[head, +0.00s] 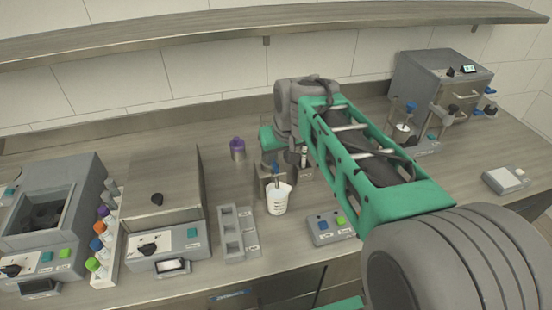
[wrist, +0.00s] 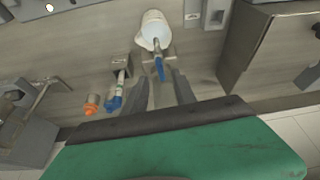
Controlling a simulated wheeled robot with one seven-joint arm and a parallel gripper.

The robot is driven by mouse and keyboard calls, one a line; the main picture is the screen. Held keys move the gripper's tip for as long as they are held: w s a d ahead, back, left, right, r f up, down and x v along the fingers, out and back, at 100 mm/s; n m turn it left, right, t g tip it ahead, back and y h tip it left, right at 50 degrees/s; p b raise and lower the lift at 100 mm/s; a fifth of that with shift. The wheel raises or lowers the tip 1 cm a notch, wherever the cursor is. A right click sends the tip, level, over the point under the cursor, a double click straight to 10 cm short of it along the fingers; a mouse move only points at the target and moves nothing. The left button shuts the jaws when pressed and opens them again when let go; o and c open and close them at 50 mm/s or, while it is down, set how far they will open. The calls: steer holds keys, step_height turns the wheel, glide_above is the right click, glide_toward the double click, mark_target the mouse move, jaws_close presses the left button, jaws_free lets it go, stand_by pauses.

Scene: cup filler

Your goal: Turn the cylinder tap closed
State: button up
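A tap with a blue handle (wrist: 160,68) shows in the wrist view, its metal spout over a white cup (wrist: 153,27). In the head view the blue handle (head: 277,170) stands just above the cup (head: 278,200). My gripper (wrist: 162,80) is open, with its two dark fingers apart on either side of the blue handle. I cannot tell whether they touch it. A second metal tap with a blue handle (wrist: 114,101) is left of my fingers, beside an orange cap (wrist: 91,104). No label shows which tap is the cylinder tap. In the head view my gripper (head: 280,158) partly hides the fixture.
A button box (head: 331,225) and a grey slotted holder (head: 238,232) stand near the counter's front. A purple-capped container (head: 237,148) stands behind. Machines stand at left (head: 160,205) and far right (head: 440,85). A shelf (head: 250,30) runs above.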

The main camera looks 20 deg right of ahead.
mark_target(275, 165)
steer(key=x, duration=0.4)
steer(key=shift+w+f+p, duration=0.1)
steer(key=shift+f+p, duration=0.2)
steer(key=shift+f, duration=0.05)
steer(key=shift+c, duration=0.4)
jaws_close()
